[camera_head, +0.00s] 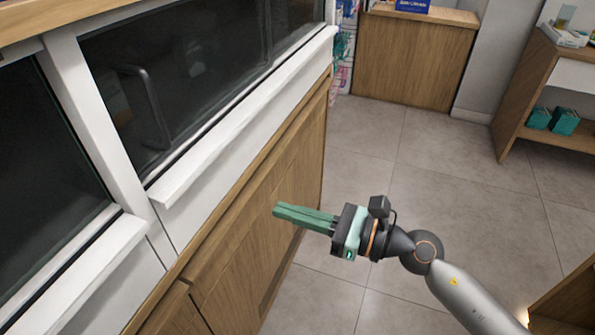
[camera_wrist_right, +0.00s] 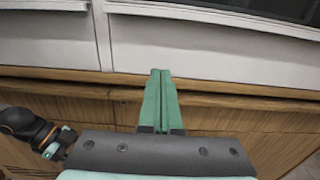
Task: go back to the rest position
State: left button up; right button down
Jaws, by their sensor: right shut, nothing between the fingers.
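My right gripper (camera_head: 277,211) is shut and empty, with its green fingers together and pointing left in the head view. It hangs in front of the wooden cabinet front (camera_head: 262,225). In the right wrist view the right gripper (camera_wrist_right: 160,72) also shows shut, with its fingers pointing toward the counter's wooden edge and white panels. I cannot tell whether it touches the counter. Part of my left arm's wrist and gripper (camera_wrist_right: 58,143) shows at the left edge of the right wrist view; its fingers are not clear. The left arm is not in the head view.
A counter with dark glass panes (camera_head: 180,75), a white ledge (camera_head: 240,110) and wooden doors runs along the left. A wooden cabinet (camera_head: 412,58) stands at the back. A shelf with teal boxes (camera_head: 565,121) is at the right. The tiled floor (camera_head: 430,165) between is clear.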

jog(key=w+d+f+m+t+h+p, duration=0.1)
jog(key=d+f+m+t+h+p, duration=0.35)
jog(key=m, duration=1.15)
jog(key=d+f+m+t+h+p, duration=0.1)
jog(key=d+m+t+h, duration=0.45)
jog(key=m, duration=0.95)
jog(key=s+d+f+m+g+h+p, duration=0.1)
jog(key=s+d+f+m+g+h, duration=0.1)
jog(key=s+d+f+m, duration=0.3)
jog(key=s+d+f+m+g+h+p, duration=0.2)
jog(key=s+d+f+m+g, duration=0.2)
jog(key=s+f+m, duration=0.7)
jog(key=shift+d+f+m+h, duration=0.4)
jog(key=shift+d+f+m, duration=0.3)
jog(key=shift+d+f, duration=0.15)
